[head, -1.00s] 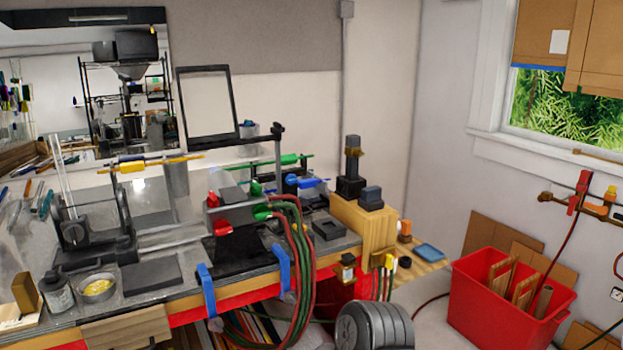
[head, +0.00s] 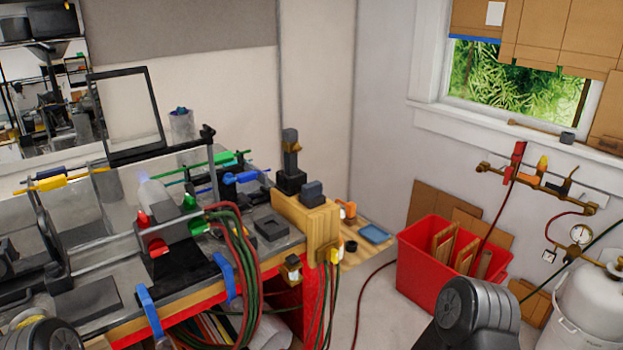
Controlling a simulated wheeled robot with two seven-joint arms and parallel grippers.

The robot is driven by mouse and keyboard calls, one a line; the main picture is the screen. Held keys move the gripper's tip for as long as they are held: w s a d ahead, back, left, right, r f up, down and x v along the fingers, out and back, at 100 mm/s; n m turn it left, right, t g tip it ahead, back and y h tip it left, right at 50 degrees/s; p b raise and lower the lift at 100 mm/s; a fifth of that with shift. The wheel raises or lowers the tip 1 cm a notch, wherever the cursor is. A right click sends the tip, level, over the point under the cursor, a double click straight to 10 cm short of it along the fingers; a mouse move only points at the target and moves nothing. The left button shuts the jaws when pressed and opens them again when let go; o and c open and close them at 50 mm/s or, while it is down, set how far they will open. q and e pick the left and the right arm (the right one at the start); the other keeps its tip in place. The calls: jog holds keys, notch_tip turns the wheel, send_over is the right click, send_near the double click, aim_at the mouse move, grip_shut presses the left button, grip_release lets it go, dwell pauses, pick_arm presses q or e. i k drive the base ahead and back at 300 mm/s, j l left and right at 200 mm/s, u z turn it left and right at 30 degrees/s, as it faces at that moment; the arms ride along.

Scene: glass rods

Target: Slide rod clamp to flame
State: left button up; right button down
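Neither of my grippers is in view. The bench burner with red and green knobs (head: 172,228) stands near the bench's front edge, with red and green hoses running off it. A faint bluish glow, perhaps the flame, shows at its back left. A dark upright stand (head: 48,235) is at the left. A blue and yellow holder on a thin yellow rod (head: 50,183) lies across its top. Green (head: 222,159) and blue (head: 241,178) holders on rods are behind the burner. I cannot tell which piece is the rod clamp.
Blue clamps (head: 148,311) grip the bench's front edge. A wooden block (head: 306,217) with dark fittings stands at its right end. A red bin (head: 437,262) and a white gas tank (head: 590,305) stand on the floor at right. Floor shows between bench and bin.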

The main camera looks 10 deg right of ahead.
aim_at(227, 193)
jog(key=i+l+z, duration=0.2)
jog(key=i+z, duration=0.55)
jog(key=z, duration=0.2)
jog(key=i+z, duration=0.35)
jog(key=i, duration=0.4)
jog(key=i+j+z, duration=0.1)
jog(key=i+z, duration=0.25)
jog(key=i, duration=0.4)
jog(key=i+l+z, duration=0.1)
jog(key=i, duration=0.85)
jog(key=i+u, duration=0.1)
jog(key=u, duration=0.3)
jog(key=l+u, duration=0.1)
jog(key=u, duration=0.3)
jog(key=i+l+u, duration=0.1)
jog(key=u, duration=0.75)
jog(key=i+l+u, duration=0.1)
jog(key=u, duration=0.35)
jog(key=l+u, duration=0.15)
jog(key=u, duration=0.75)
jog(key=l+u, duration=0.15)
jog(key=u, duration=0.3)
